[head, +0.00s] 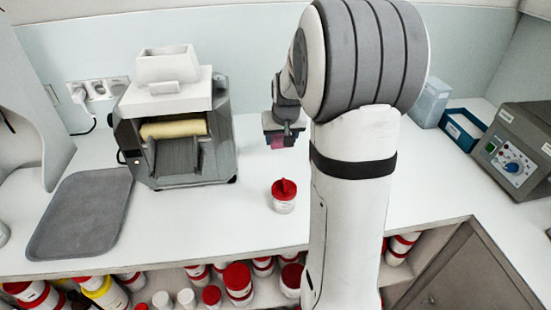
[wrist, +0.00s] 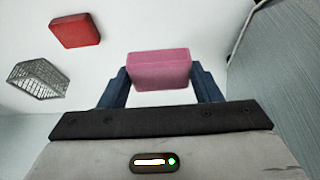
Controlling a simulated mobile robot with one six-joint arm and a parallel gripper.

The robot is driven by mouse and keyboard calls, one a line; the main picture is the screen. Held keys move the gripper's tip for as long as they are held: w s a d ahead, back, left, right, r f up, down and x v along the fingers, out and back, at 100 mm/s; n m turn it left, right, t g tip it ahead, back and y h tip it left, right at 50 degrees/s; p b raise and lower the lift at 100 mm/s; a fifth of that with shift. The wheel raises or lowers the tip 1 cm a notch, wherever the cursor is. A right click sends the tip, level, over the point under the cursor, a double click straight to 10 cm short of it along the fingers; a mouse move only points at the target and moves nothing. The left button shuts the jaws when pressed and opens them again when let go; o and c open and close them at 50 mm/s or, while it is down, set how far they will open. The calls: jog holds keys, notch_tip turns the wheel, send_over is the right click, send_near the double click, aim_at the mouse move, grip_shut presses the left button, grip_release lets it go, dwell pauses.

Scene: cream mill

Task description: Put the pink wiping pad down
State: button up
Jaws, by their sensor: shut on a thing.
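The pink wiping pad (wrist: 160,70) is a small block held between the two dark blue fingers of my gripper (wrist: 160,78) in the wrist view. The fingers press on its left and right sides. In the head view the pad (head: 277,142) shows small beneath my gripper (head: 284,135), over the white worktop (head: 245,215), partly hidden by the fingers. I cannot tell from these views how far the pad is from the worktop.
A mill with a cream roller (head: 172,129) stands left of my gripper. A grey tray (head: 80,215) lies farther left. The wrist view shows a red block (wrist: 75,30) and a wire basket (wrist: 38,78). A control box (head: 518,150) is right.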

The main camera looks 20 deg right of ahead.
send_over(279, 167)
jog(key=s, duration=0.1)
jog(key=f, duration=0.5)
jog(key=shift+s+a+f+p, duration=0.2)
jog(key=shift+f+p, duration=0.05)
jog(key=shift+p, duration=0.05)
notch_tip(279, 167, down, 4)
jog(key=shift+f, duration=0.15)
jog(key=shift+s, duration=0.15)
jog(key=o, duration=0.7)
jog(key=shift+f, duration=0.1)
jog(key=o, duration=0.5)
